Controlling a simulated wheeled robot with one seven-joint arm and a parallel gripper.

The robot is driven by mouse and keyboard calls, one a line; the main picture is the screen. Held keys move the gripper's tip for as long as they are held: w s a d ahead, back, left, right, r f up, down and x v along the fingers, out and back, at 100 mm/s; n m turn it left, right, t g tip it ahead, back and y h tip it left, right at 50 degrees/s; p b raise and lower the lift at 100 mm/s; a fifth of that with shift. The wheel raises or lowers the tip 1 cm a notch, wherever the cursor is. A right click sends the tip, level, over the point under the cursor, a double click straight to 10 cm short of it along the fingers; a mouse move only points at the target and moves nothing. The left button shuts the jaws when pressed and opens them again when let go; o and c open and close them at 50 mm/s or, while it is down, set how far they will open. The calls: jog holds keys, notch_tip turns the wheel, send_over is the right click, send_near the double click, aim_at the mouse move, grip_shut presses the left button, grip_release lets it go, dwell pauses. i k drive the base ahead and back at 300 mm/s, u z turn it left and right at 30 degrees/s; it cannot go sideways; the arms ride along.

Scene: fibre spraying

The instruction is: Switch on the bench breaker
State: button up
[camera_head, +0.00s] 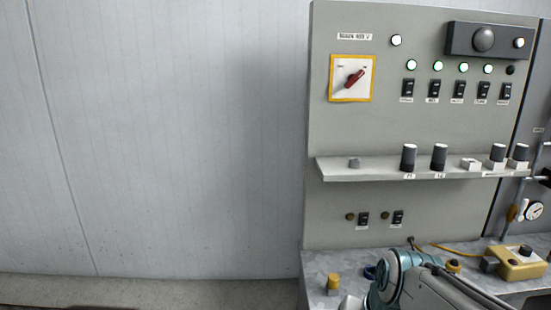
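A grey upright panel (390,115) stands on the right in the head view. At its upper left is a rotary switch (352,78) with a red handle on a white plate in a yellow frame. The handle is tilted, its upper end to the right; the plate's small markings are too blurred to read. I cannot tell from the labels whether this is the bench breaker. A row of black rocker switches (433,89) sits to its right, and two more rockers (363,219) sit low on the panel. My arm shows at the bottom right, but my gripper is not in view.
A shelf (335,170) with several dark knobs juts from the panel. Several lamps (437,66) above the rockers glow; the far-right one is dark. The bench top (318,267) holds a yellow box (517,264) and small parts. The left wall side is clear.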

aim_at(507, 87)
jog(key=z, duration=1.3)
